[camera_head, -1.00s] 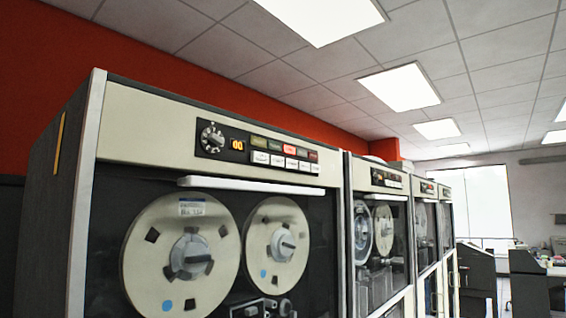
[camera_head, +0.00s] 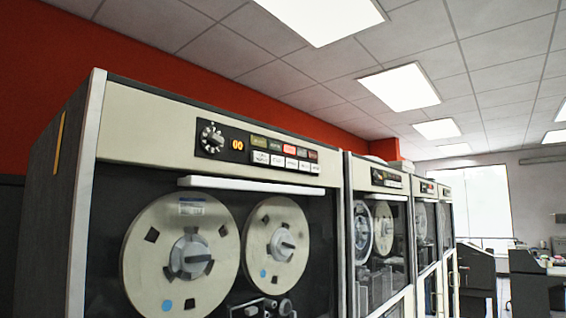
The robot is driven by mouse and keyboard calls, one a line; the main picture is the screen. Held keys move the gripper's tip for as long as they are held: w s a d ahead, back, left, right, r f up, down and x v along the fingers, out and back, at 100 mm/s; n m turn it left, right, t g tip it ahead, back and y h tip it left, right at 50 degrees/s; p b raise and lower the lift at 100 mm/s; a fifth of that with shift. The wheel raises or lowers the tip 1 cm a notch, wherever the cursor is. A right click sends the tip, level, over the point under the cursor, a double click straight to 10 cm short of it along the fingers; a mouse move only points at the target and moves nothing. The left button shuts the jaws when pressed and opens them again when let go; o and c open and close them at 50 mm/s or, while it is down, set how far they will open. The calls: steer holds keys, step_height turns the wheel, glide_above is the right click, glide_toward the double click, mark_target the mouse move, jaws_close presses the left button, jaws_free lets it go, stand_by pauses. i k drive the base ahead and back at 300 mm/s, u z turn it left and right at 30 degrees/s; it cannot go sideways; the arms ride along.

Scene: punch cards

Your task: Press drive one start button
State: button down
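The nearest tape drive (camera_head: 140,130) is a tall cabinet with a cream top band and a dark glass front. Its control panel (camera_head: 255,148) holds a round knob (camera_head: 211,138), an orange digit display (camera_head: 237,144) and two rows of small buttons. The upper row has dark green, green, red and dark red indicators; the red one (camera_head: 290,149) looks bright. The lower row is white buttons (camera_head: 277,160) with labels too small to read, so I cannot tell which is start. Two tape reels (camera_head: 145,265) show behind the glass. My gripper is not in view.
A white handle bar (camera_head: 250,188) runs below the panel. More tape drives (camera_head: 382,200) stand in a row to the right, receding. Desks with equipment (camera_head: 530,270) and a bright window (camera_head: 482,205) are at the far right.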

mark_target(276, 161)
steer(key=z, duration=1.05)
steer(key=k, duration=1.1)
steer(key=u, duration=0.95)
steer(key=i, duration=1)
